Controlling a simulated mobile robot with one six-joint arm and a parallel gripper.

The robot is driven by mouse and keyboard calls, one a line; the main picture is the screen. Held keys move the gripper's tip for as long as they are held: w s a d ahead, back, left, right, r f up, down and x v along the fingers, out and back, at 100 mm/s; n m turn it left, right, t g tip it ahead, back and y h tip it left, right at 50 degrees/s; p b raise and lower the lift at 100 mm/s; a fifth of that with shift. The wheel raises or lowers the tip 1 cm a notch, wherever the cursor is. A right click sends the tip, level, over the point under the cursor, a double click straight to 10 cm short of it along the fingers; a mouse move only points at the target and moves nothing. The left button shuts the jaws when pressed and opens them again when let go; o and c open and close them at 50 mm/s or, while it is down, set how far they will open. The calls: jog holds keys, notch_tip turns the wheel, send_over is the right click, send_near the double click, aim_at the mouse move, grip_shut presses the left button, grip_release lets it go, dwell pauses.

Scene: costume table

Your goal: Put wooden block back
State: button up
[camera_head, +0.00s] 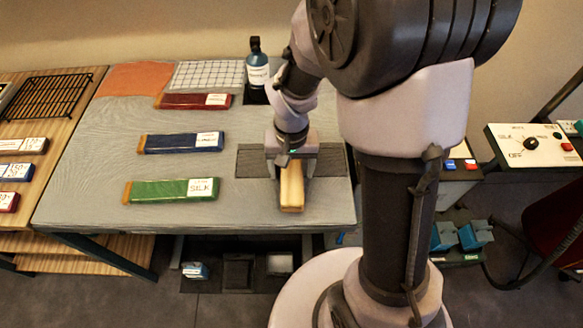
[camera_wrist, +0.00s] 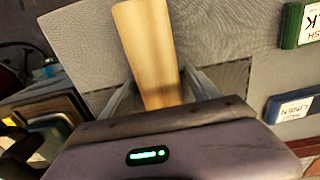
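The wooden block (camera_head: 291,187) is a long pale bar lying near the front right of the grey cloth-covered table, its front end past the dark mat (camera_head: 253,160). In the wrist view the block (camera_wrist: 147,45) runs away from between my fingers. My gripper (camera_head: 291,168) is low over the mat, pointing down, with one finger on each side of the block. It also shows in the wrist view (camera_wrist: 160,76). The fingertips are very close to the block's sides; I cannot tell whether they press on it. The rear part of the block is hidden by my gripper.
A green SILK bar (camera_head: 172,190), a blue labelled bar (camera_head: 180,142) and a red labelled bar (camera_head: 195,101) lie to the left. A dark blue bottle (camera_head: 257,70) stands at the back. A wooden side table with a black rack (camera_head: 45,96) is at far left.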

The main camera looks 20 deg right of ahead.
aim_at(291, 170)
notch_tip(291, 170, up, 15)
jog(key=p, duration=0.5)
jog(key=s+a+r+t+y, duration=0.1)
jog(key=s+a+r+t, duration=0.1)
jog(key=s+r, duration=0.3)
jog(key=s+a+r+t+y, duration=0.1)
jog(key=s+a+r+t, duration=0.1)
jog(key=s+r, duration=0.4)
jog(key=shift+s+r+m+t, duration=0.15)
jog(key=shift+s+m+t, duration=0.25)
jog(key=shift+s+t, duration=0.55)
notch_tip(291, 170, down, 2)
jog(key=shift+f+b, duration=0.1)
jog(key=shift+b, duration=0.8)
